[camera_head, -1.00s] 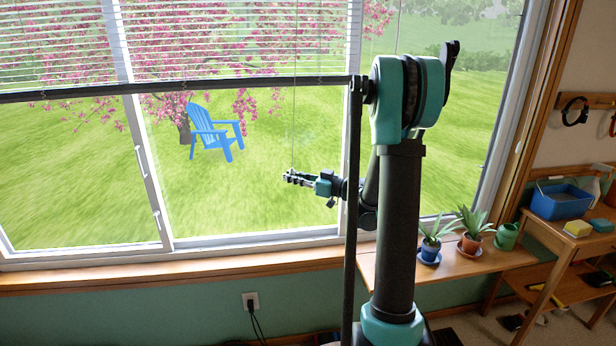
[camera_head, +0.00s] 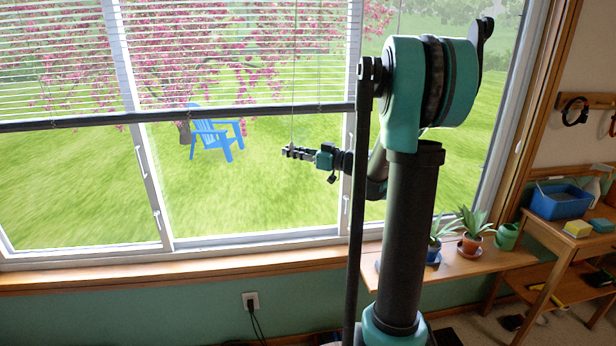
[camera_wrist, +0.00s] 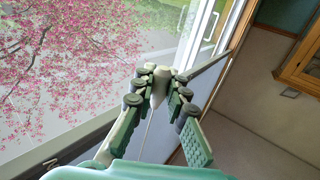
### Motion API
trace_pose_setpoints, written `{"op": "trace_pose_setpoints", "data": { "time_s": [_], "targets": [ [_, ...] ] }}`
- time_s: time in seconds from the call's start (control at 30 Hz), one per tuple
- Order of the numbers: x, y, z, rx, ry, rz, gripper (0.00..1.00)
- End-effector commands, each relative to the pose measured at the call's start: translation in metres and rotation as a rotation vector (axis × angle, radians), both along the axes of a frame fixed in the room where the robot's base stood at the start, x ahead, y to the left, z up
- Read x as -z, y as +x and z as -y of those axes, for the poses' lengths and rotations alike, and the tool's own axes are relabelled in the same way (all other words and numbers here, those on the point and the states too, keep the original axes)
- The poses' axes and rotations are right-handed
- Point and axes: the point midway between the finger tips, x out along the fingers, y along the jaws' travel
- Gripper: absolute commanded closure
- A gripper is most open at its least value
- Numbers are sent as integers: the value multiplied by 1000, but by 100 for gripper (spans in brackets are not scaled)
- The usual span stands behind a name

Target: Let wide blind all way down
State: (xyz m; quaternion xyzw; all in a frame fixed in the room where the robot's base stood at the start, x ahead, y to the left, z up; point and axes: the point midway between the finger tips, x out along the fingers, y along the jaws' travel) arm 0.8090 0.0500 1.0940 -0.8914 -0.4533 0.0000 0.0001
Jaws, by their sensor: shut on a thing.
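The wide blind (camera_head: 240,62) hangs over the left and middle part of the window. Its white slats are spread, and its dark bottom rail (camera_head: 200,115) hangs level, roughly halfway down the glass. Bare window shows below the rail. A thin pull cord (camera_head: 293,80) runs down in front of the blind to my gripper (camera_head: 288,152), which is a little below the rail. In the wrist view my gripper (camera_wrist: 163,77) is shut on a pale cord knob (camera_wrist: 159,88) between its fingertips.
A wooden sill (camera_head: 180,278) runs under the window. Potted plants (camera_head: 472,235) and a green watering can (camera_head: 507,236) stand on a low shelf at right. A blue bin (camera_head: 562,203) stands on a wooden table. My arm hides part of the right pane.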

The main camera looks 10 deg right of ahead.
Motion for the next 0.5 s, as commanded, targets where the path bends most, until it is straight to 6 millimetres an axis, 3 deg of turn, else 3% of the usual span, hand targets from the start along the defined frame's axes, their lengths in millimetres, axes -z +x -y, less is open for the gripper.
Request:
{"op": "trace_pose_setpoints", "data": {
  "time_s": [0.17, 0.5],
  "targets": [
    [-2, -1, -1, -2, -1, -1, 100],
    [-48, -1, -1, -2, -1, -1, 100]
  ]
}}
